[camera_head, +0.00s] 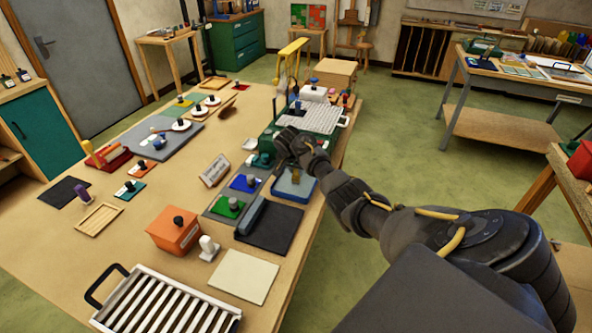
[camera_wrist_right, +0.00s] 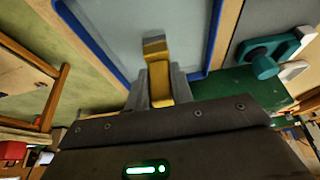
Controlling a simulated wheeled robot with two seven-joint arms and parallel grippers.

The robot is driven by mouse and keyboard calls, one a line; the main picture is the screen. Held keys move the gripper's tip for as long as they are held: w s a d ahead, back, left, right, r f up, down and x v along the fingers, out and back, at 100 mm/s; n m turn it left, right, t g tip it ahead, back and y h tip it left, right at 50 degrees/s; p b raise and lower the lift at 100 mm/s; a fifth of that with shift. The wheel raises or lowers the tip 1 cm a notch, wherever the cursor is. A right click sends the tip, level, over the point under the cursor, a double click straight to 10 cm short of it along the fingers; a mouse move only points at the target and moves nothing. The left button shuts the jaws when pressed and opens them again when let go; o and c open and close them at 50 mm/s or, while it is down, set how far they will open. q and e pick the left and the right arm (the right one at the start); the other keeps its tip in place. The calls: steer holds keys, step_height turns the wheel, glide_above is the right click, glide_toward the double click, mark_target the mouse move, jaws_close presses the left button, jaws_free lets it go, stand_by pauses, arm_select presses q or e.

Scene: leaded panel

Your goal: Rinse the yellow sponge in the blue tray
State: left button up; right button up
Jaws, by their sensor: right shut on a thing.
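The blue tray (camera_head: 283,188) stands near the table's right edge in the head view. Its blue rim (camera_wrist_right: 90,45) and pale inside fill much of the right wrist view. My right gripper (camera_head: 293,165) reaches over the tray from the right. The hand hides part of the tray in the head view. My left gripper is not in view.
A dark mat (camera_head: 275,228) lies in front. A ribbed board (camera_head: 312,118) lies behind the hand. The table's right edge is near.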

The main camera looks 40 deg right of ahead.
steer(key=shift+f, duration=0.15)
steer(key=shift+w+d, duration=0.2)
steer(key=shift+d, duration=0.15)
stand_by(0.5)
steer(key=shift+s+a+p, duration=0.4)
steer(key=shift+a+p, duration=0.3)
steer(key=shift+p, duration=0.25)
stand_by(0.9)
steer(key=shift+w+d, duration=0.2)
steer(key=shift+d, duration=0.15)
stand_by(0.4)
stand_by(1.2)
steer(key=shift+r+p, duration=0.9)
steer(key=shift+r, duration=1.6)
steer(key=shift+r, duration=0.1)
